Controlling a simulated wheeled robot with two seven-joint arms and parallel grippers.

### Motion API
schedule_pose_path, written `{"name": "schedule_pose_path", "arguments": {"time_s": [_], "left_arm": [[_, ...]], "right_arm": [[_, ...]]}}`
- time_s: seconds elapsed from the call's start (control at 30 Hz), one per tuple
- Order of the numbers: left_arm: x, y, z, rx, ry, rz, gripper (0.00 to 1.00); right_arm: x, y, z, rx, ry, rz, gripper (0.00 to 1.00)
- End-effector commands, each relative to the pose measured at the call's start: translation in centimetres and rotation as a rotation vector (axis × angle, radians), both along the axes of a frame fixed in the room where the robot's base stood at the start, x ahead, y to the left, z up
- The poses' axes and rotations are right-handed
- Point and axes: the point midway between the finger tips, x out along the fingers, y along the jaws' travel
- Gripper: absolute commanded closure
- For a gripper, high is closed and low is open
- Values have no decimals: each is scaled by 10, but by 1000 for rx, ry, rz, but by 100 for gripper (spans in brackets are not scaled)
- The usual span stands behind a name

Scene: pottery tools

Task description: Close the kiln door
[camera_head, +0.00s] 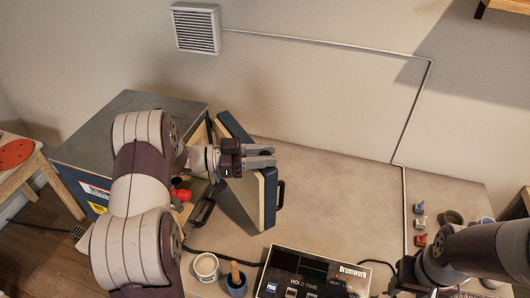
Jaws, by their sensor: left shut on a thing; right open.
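The kiln (85,160) is a blue box with a grey top at the left of the table. Its door (269,198) stands open at the kiln's right side, with a cream inner face, a blue outer shell and a dark handle (281,194) on its right side. My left gripper (262,156) is at the door's upper part, its fingers shut on the door. My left arm hides much of the kiln's front and opening. My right gripper (402,280) is low at the right, open, partly cut off by the bottom edge and away from the door.
A Drumwerk control box (312,272) stands at the front middle. A white cup (206,266) and a blue pot with a wooden-handled tool (236,281) stand left of it. Small coloured items (420,223) lie at the right. The table's middle (340,200) is clear.

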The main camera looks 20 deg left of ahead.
Motion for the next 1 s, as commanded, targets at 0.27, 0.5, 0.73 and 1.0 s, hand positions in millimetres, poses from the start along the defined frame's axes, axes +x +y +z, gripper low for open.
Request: {"name": "schedule_pose_path", "arguments": {"time_s": [0.27,0.5,0.73,1.0], "left_arm": [[-6,-5,-2,-5,11,-27,100],[-5,-5,-2,-5,11,-26,52],[-4,-3,-1,-3,5,-21,46],[-3,-2,0,-1,3,-16,46]], "right_arm": [[0,0,0,0,0,0,50],[0,0,0,0,0,0,50],[0,0,0,0,0,0,50],[0,0,0,0,0,0,50]]}}
